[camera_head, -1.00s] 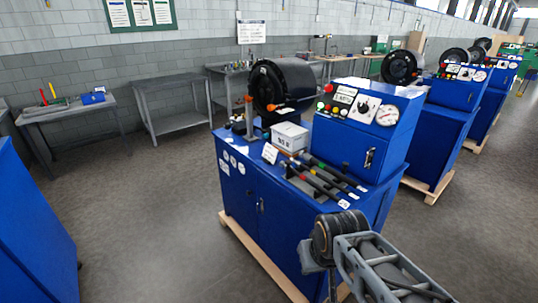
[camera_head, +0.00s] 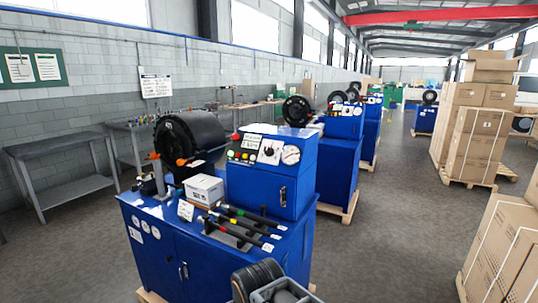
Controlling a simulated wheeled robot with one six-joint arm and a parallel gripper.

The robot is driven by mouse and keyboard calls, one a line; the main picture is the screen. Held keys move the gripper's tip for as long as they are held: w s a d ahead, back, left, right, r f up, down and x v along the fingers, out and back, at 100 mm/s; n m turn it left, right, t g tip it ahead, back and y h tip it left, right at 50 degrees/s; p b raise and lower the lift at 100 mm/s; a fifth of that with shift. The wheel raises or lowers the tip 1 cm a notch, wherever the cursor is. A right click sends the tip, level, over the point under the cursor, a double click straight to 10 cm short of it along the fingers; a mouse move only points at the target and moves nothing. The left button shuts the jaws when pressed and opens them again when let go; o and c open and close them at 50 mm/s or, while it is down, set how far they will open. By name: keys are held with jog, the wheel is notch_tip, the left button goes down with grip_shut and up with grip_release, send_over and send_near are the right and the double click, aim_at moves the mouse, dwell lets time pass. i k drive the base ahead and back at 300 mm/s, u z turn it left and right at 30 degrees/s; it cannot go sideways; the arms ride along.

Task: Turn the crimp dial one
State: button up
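The nearest blue crimper has a control box (camera_head: 266,190) on its bench top. The box's sloped panel carries a dial with a black knob on a white plate (camera_head: 269,151), beside a round white gauge (camera_head: 291,155). The knob's pointer setting is too small to read. Part of my arm (camera_head: 262,283) shows at the bottom edge, below and in front of the bench. My gripper's fingers are not in view.
A black crimp head (camera_head: 188,135), a white box (camera_head: 204,188) and several dark-handled tools (camera_head: 245,222) sit on the blue bench (camera_head: 165,245). More crimpers stand behind. Stacked cartons (camera_head: 505,245) stand at right. Floor (camera_head: 385,235) is clear between bench and cartons.

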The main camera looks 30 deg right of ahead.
aim_at(268, 151)
jog(key=u, duration=0.55)
jog(key=i, duration=1.15)
jog(key=z, duration=0.15)
